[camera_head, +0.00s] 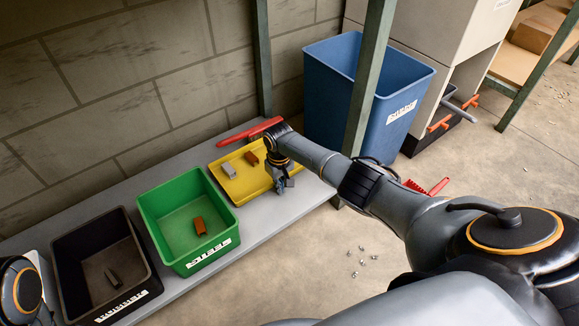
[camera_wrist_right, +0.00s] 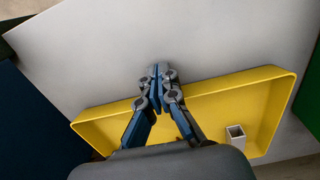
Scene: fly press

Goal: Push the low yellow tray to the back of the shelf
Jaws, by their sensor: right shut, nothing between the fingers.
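The low yellow tray (camera_head: 235,193) sits on the grey shelf, to the right of the green bin. It holds a grey block and a brown block. In the wrist view the tray (camera_wrist_right: 105,128) shows with the grey hollow block (camera_wrist_right: 236,135) in it. My right gripper (camera_head: 284,188) points down at the tray's front right side. Its fingers are shut and empty. In the wrist view the fingertips (camera_wrist_right: 158,72) show just past the tray's rim, over bare shelf; I cannot tell whether they touch the rim. My left gripper is out of view.
The green bin (camera_head: 173,193) and a black bin (camera_head: 70,245) stand on the shelf (camera_head: 225,243) to the left. A red-handled tool (camera_head: 249,131) lies behind the tray, near the wall. A shelf post and a blue bin (camera_head: 345,75) are at the right. The shelf front is bare.

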